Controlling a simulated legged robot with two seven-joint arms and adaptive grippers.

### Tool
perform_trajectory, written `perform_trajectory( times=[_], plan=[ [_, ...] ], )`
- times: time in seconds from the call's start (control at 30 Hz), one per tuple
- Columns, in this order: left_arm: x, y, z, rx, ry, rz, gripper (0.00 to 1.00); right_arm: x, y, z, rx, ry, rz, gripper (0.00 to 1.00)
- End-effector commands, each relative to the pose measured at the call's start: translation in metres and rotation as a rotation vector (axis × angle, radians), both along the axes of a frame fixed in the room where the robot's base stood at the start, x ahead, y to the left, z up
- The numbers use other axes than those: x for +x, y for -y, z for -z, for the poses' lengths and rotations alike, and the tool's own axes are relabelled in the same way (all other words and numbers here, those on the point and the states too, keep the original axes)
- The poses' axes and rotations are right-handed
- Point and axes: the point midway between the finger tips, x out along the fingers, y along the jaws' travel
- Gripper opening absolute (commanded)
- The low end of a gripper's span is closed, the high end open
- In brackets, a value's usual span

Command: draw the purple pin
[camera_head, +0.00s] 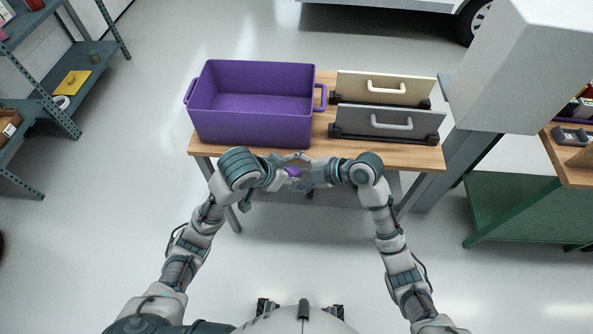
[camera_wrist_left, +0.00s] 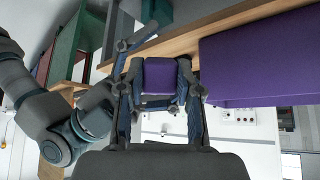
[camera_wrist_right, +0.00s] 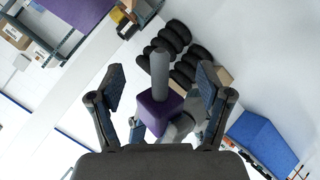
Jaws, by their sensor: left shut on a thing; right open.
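A small purple block (camera_head: 293,171) is in front of the table's near edge, between my two grippers. My left gripper (camera_head: 285,168) is shut on it; in the left wrist view the purple block (camera_wrist_left: 159,78) sits between both fingers. In the right wrist view a grey rod (camera_wrist_right: 159,72) sticks out of the purple block (camera_wrist_right: 156,112). Which part is the pin I cannot tell for certain. My right gripper (camera_head: 316,173) is open, and its fingers stand apart on either side of the rod and block (camera_wrist_right: 161,85). I see no finger touching them.
A large purple bin (camera_head: 252,122) stands on the wooden table (camera_head: 322,92). Beside it are a cream drawer (camera_head: 385,88) and a grey drawer (camera_head: 388,122) with handles. Shelves (camera_head: 78,70) stand left, and a green-framed bench (camera_head: 520,205) right. The floor around me is clear.

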Motion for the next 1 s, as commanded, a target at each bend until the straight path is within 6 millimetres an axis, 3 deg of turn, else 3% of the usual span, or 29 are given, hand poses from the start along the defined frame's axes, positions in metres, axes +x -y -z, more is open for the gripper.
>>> perform_trajectory(
  times=[0.03,0.27,0.3,0.33,0.43,0.57,0.77,1.0],
  plan=[
    [0.0,0.0,0.0,-0.001,0.001,0.0,0.0,0.0,0.0,0.0,0.0,0.0,0.0,0.7],
    [0.0,0.0,0.0,-0.001,0.001,0.0,0.0,0.0,0.0,0.0,0.0,0.0,0.0,0.13],
    [0.0,0.0,0.0,-0.001,0.001,0.0,0.0,0.0,0.0,0.0,0.0,0.0,0.0,0.11],
    [0.0,0.0,0.0,-0.001,0.001,0.0,0.42,0.0,0.0,0.0,0.001,0.001,0.001,0.11],
    [0.0,0.0,0.0,-0.001,0.001,0.0,0.64,0.0,0.0,0.0,0.001,0.001,0.001,0.1],
    [0.0,0.0,0.0,-0.001,0.001,0.0,0.64,0.0,0.0,-0.001,0.001,0.001,0.001,0.0],
    [-0.001,-0.001,-0.002,0.0,0.002,0.0,0.64,0.0,0.0,-0.001,0.001,0.001,0.001,0.0],
    [-0.015,-0.016,-0.033,0.004,0.009,-0.001,0.64,0.0,0.0,-0.001,0.001,0.001,0.001,0.0]
  ],
)
